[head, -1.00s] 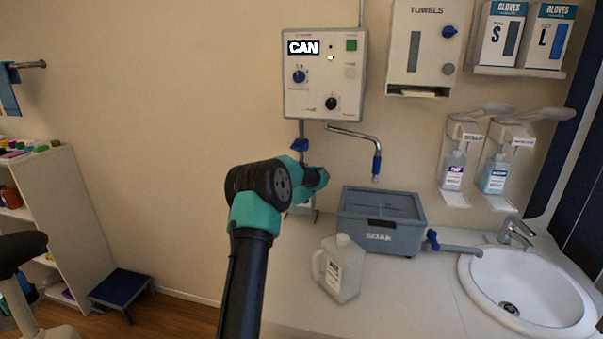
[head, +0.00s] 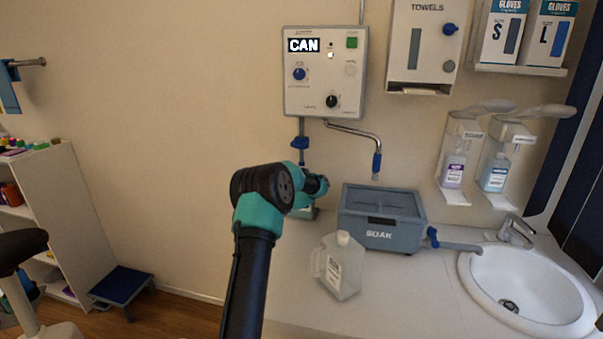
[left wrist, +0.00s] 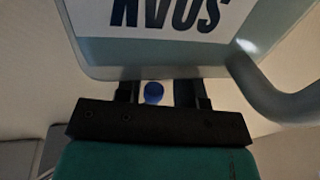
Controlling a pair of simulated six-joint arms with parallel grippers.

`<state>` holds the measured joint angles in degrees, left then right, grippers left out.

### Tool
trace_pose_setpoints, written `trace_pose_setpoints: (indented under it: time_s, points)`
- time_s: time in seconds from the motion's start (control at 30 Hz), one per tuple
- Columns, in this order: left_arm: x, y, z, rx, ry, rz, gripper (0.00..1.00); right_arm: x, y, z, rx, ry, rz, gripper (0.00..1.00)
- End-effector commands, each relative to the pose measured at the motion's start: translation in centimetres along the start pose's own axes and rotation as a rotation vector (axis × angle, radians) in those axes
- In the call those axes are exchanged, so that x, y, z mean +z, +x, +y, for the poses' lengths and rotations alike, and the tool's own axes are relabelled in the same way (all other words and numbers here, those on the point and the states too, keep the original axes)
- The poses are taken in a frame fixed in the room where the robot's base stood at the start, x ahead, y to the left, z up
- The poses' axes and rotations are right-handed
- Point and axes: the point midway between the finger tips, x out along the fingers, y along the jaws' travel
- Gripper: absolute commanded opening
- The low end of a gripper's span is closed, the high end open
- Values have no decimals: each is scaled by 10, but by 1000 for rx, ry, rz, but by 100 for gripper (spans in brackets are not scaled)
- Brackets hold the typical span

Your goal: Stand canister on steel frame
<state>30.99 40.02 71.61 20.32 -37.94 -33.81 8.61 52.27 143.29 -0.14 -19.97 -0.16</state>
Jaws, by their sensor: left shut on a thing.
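My left arm comes up from the bottom of the head view, and its wrist is in front of the wall beside the grey basin; the fingers are hidden there. In the left wrist view, my left gripper (left wrist: 157,90) is shut on a pale translucent canister (left wrist: 240,62). Its label lettering shows upside down and a handle loops out at the right. A round blue part shows between the fingers; I cannot tell whether it is the cap. In the head view the canister is mostly or wholly hidden. I cannot make out the steel frame clearly behind the wrist. My right gripper is not in view.
A white jug (head: 338,268) stands upright on the counter (head: 412,300), right of my arm. Behind it is the grey SOAK basin (head: 375,235). A bent pipe (head: 352,132) hangs from the wall box (head: 325,72). A sink (head: 530,290) is at the right.

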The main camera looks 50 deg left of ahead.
Motion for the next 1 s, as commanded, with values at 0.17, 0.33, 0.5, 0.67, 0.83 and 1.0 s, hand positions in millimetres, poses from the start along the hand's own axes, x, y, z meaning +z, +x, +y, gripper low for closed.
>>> trace_pose_setpoints:
  time_s: [0.17, 0.33, 0.5, 0.67, 0.83, 1.0]
  points:
    - [-5, 0, 0, -1, 0, 9, 0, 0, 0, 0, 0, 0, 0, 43]
    - [2, 0, 0, 0, 0, 0, 38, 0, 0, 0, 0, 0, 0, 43]
    - [2, 0, 0, 0, 0, 0, 54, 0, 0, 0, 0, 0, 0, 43]
    - [2, 0, 0, 0, 0, -1, 61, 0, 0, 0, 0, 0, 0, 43]
    - [2, 0, 0, 0, 0, 0, 61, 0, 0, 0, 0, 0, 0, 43]
    - [-1, -4, 0, 1, 0, -1, 61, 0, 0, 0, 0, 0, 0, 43]
